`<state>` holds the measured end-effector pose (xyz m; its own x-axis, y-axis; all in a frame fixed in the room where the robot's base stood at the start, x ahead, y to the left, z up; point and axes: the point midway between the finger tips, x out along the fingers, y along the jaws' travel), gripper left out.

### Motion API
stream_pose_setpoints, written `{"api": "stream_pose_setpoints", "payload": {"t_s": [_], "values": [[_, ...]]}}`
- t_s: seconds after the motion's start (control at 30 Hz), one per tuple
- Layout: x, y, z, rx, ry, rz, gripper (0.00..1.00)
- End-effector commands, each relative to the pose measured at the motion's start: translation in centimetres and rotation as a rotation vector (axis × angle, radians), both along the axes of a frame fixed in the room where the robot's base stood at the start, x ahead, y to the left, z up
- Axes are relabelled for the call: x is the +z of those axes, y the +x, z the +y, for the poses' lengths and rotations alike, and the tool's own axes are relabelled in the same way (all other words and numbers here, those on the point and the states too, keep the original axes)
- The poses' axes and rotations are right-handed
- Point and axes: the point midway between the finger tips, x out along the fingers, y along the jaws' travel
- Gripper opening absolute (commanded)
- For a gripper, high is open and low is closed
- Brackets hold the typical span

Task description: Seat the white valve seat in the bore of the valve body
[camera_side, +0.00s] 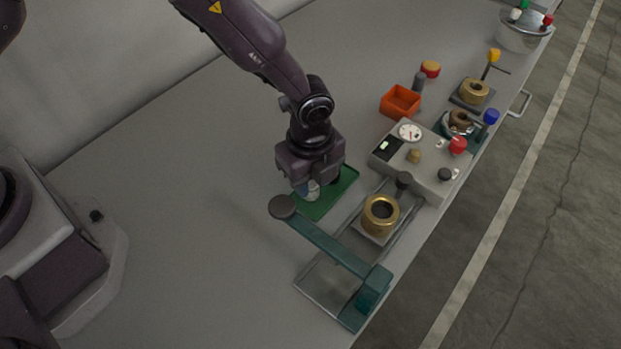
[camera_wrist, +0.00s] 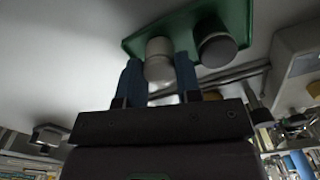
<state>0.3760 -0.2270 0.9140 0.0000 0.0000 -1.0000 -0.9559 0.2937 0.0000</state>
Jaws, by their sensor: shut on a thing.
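The white valve seat (camera_wrist: 158,60) is between the two blue fingers of my gripper (camera_wrist: 159,78) in the wrist view. In the side view my gripper (camera_side: 312,190) is low over a green tray (camera_side: 318,208), and the pale seat (camera_side: 312,194) shows partly beneath it. My gripper is shut on the seat; I cannot tell whether the seat touches the tray. A brass ring-shaped body with a dark open bore, seemingly the valve body (camera_side: 381,214), stands on a plate to the right of the tray. Its bore looks empty.
A dark grey cylinder (camera_wrist: 215,45) stands on the tray beside the seat. A teal bar (camera_side: 330,245) with a round dark knob extends near the valve body. A grey instrument box (camera_side: 432,182), an orange bin (camera_side: 400,101) and more brass parts (camera_side: 474,91) stand behind. The table's left is clear.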

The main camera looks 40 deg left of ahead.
Motion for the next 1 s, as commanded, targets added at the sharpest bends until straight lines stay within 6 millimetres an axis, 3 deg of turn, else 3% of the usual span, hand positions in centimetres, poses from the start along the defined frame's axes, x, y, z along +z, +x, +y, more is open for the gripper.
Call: {"api": "stream_pose_setpoints", "payload": {"t_s": [0.23, 0.5, 0.8, 1.0], "values": [[3.4, -0.2, 0.1, 0.001, -0.003, -0.003, 0.09], [9.3, -4.6, 2.8, 0.000, -0.001, -0.004, 0.09], [11.8, -10.2, 6.2, 0.000, -0.001, -0.002, 0.09], [12.6, -11.7, 7.1, 0.001, -0.001, -0.002, 0.09]]}}
